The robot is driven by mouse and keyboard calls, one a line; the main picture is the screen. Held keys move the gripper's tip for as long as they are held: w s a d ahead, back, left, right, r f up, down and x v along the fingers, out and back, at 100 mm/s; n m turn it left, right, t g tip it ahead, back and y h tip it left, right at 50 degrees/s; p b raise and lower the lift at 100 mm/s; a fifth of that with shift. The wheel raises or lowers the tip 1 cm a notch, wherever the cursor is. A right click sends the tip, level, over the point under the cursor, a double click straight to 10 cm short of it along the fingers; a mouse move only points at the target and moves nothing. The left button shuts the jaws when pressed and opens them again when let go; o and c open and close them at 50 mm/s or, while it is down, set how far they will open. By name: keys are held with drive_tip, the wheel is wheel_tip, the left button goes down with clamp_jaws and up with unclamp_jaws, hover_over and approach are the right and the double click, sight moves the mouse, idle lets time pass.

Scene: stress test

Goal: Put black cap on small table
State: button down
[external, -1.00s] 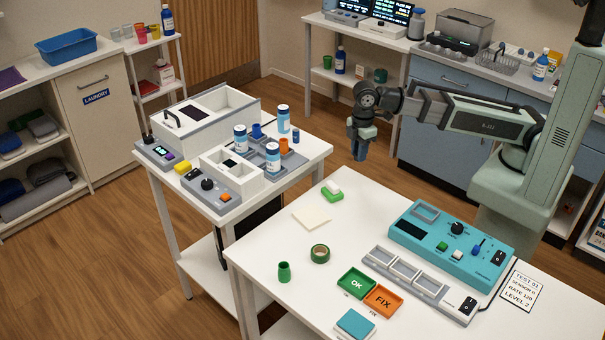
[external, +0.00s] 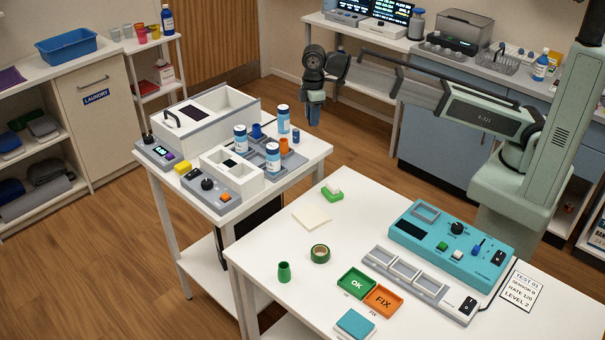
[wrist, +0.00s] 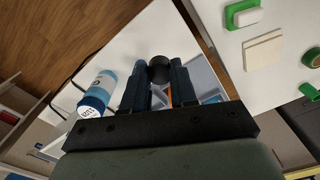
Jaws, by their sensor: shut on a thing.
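My gripper (external: 314,115) is shut on the black cap (wrist: 159,69), a dark round piece held between the fingertips in the wrist view (wrist: 160,78). The cap cannot be made out in the external view. The small white table (external: 317,149) stands left of the white workbench. My gripper is in the air near its back right corner, with the fingers pointing down. In the wrist view the small table's white top (wrist: 140,42) lies below the cap.
White and blue bottles (external: 273,158) stand in and around a grey tray on the small table; one bottle (wrist: 96,92) is left of my fingers in the wrist view. An orange cup (external: 287,145) is close by. The white workbench (external: 270,245) is to the front right.

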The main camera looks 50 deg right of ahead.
sight(312, 147)
drive_tip(key=shift+f, duration=4.35)
drive_tip(key=shift+f, duration=0.1)
drive_tip(key=c, duration=0.9)
unclamp_jaws()
wheel_tip(312, 147, up, 12)
drive_tip(key=shift+s+r, duration=0.1)
